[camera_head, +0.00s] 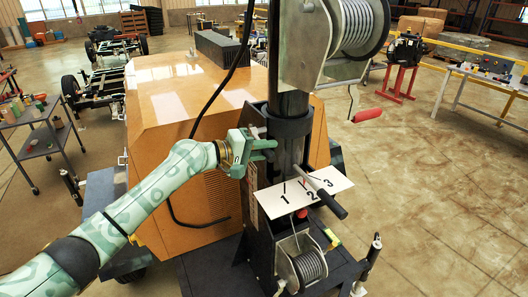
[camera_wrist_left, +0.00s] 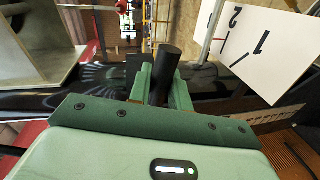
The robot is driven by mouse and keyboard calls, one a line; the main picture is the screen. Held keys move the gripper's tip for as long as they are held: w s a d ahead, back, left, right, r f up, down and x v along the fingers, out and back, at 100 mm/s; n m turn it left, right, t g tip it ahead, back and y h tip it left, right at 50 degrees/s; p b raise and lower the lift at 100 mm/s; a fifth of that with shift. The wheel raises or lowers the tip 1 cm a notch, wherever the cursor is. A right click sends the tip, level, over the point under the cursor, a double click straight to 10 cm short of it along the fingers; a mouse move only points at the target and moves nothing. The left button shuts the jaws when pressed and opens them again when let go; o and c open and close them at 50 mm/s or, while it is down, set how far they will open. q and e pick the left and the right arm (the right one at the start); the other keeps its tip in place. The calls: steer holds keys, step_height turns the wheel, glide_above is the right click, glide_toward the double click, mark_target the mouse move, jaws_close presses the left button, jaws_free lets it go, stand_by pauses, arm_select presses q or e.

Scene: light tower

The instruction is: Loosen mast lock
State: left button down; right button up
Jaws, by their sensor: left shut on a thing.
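The dark mast (camera_head: 287,105) stands upright behind a white plate (camera_head: 270,203) numbered 1, 2 and 3. My left gripper (camera_head: 271,149) is beside the mast's left side, just above the plate. In the left wrist view, my left gripper (camera_wrist_left: 160,88) is shut on a black cylindrical handle (camera_wrist_left: 168,62), which sticks out between its fingers. In the head view the handle is mostly hidden by the fingers. A lever with a black grip (camera_head: 329,202) lies across the plate, apart from the gripper. My right gripper is not in view.
A smaller cable reel (camera_head: 308,265) is below the plate. The orange housing (camera_head: 165,100) is behind my left arm. Open floor lies to the right.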

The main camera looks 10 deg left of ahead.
arm_select(q)
steer(key=shift+r+n+p, duration=0.6)
steer(key=shift+r+n, duration=0.05)
steer(key=shift+n, duration=0.05)
steer(key=c, duration=1.3)
jaws_free()
steer(key=shift+c, duration=0.2)
steer(key=shift+a, duration=0.1)
steer(key=b+v, duration=0.4)
steer(key=v, duration=1.2)
steer(key=shift+w+a, duration=0.2)
steer(key=shift+a, duration=0.1)
